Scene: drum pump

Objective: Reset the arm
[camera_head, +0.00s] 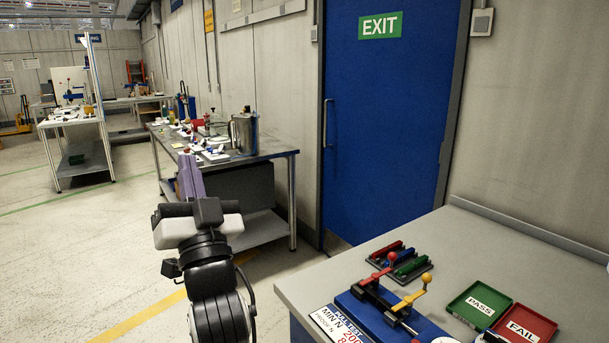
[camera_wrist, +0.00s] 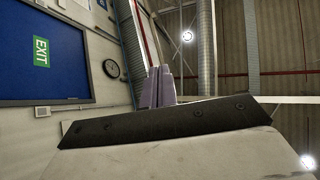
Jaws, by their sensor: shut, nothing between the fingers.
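My gripper (camera_head: 189,175) is raised at the left of centre in the head view, with its purple fingers pointing up. The fingers are together and hold nothing. In the wrist view the closed fingers (camera_wrist: 157,87) stand above the dark gripper body, against the wall and ceiling. My arm below it is bent and apart from the benches. In the picture the fingers overlap the near end of the steel bench behind.
A grey bench (camera_head: 478,250) at the lower right bears a blue fixture (camera_head: 352,306) with red and yellow levers, a green PASS tray (camera_head: 479,305) and a red FAIL tray (camera_head: 524,326). A steel bench (camera_head: 272,155) stands behind my gripper. The floor (camera_head: 70,260) at left is clear.

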